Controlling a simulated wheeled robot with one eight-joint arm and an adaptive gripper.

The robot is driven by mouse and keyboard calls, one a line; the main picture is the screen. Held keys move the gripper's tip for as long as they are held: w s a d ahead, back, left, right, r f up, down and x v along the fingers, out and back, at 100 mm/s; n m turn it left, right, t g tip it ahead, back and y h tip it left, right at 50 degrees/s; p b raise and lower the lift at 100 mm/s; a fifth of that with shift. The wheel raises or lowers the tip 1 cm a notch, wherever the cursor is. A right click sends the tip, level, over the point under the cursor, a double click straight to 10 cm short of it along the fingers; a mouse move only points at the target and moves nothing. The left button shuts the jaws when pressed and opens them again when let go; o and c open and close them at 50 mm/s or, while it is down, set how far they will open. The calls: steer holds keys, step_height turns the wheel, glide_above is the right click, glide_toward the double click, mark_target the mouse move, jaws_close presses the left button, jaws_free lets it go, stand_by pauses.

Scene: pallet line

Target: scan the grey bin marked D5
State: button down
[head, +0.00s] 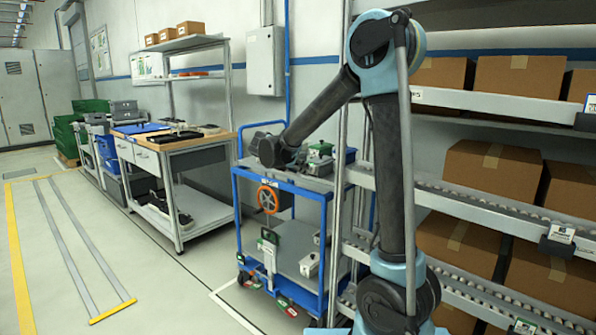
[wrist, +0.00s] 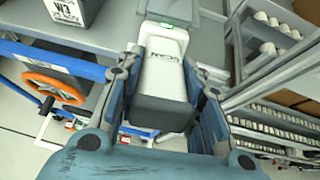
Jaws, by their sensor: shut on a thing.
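My gripper (wrist: 168,78) is shut on a white and dark grey handheld device (wrist: 163,72), which looks like a scanner, with a small green-lit patch near its far end. In the head view my gripper (head: 268,150) is over the left part of the blue trolley's top shelf (head: 285,180); the device is hard to make out there. A grey bin (wrist: 72,14) with a label that seems to read W3 stands on that shelf, left of the device in the wrist view. I cannot read a D5 mark on any bin.
An orange handwheel (head: 267,199) is on the trolley's front. A roller rack with cardboard boxes (head: 490,170) stands right, close to my arm. A workbench (head: 170,150) and green crates (head: 88,108) stand left. The floor at left is clear.

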steer(key=shift+s, duration=0.1)
steer(key=f+v, duration=0.1)
steer(key=v, duration=0.7)
steer(key=shift+s+a, duration=0.15)
steer(key=shift+s, duration=0.05)
stand_by(0.4)
steer(key=shift+f, duration=0.1)
